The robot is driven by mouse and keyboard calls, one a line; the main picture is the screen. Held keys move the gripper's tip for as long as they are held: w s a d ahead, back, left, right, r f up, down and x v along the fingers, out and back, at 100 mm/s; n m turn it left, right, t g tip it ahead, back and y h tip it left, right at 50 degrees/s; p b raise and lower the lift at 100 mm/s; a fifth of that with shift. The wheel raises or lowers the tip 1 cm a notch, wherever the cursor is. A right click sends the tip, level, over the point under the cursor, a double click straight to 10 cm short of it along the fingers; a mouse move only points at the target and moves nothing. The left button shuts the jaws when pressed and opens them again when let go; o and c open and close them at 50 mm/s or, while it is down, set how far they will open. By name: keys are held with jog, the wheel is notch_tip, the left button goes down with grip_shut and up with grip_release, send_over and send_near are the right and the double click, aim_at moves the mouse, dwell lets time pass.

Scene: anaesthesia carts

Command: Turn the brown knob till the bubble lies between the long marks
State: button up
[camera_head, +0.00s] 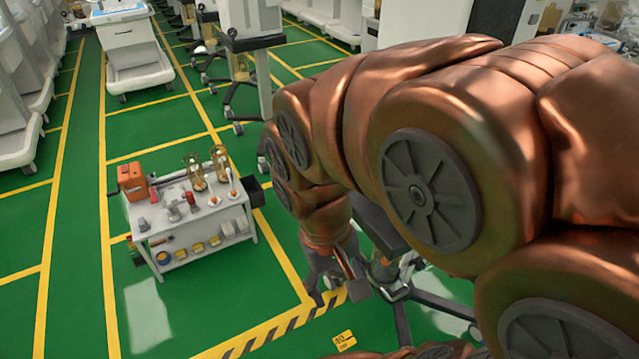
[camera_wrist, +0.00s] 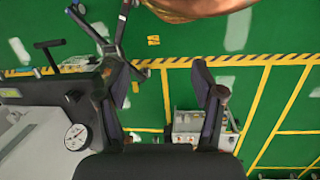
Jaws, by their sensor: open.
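My gripper (camera_wrist: 160,85) is open in the wrist view, with one dark finger on each side and nothing between the tips but green floor far below. In the head view my gripper (camera_head: 342,287) hangs low at the end of my copper arm, in front of a wheeled stand. A grey machine (camera_wrist: 35,120) with a round white dial (camera_wrist: 76,137) is beside the left finger in the wrist view. I cannot make out the brown knob, the bubble or the long marks in either view.
A small white trolley (camera_head: 165,226) with tools and an orange case (camera_head: 131,182) stands at the left. A wheeled stand base (camera_head: 402,290) is beneath my arm. A T-shaped dark handle (camera_wrist: 50,44) sticks out left of the gripper.

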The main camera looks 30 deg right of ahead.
jog(key=w+d+f+m+g+h+b, duration=0.1)
jog(key=w+d+f+m+h+b, duration=0.2)
jog(key=w+d+m+h+b, duration=0.45)
jog(key=w+d+f+m+g+h+b, duration=0.1)
jog(key=w+d+f+m+h+b, duration=0.2)
jog(key=w+d+b, duration=0.8)
jog(key=w+a+f+m+t+h+b, duration=0.1)
jog(key=w+a+f+m+h+b, duration=0.2)
jog(key=w+f+b, duration=0.45)
jog(key=w+a+f+m+t+h+b, duration=0.1)
jog(key=w+a+f+m+h+b, duration=0.25)
jog(key=w+b, duration=0.6)
jog(key=d+n+b, duration=0.1)
jog(key=d, duration=0.7)
jog(key=shift+f+b, duration=0.2)
jog(key=shift+b, duration=0.1)
jog(key=shift+s, duration=0.1)
jog(key=c, duration=1.1)
jog(key=shift+c, duration=0.2)
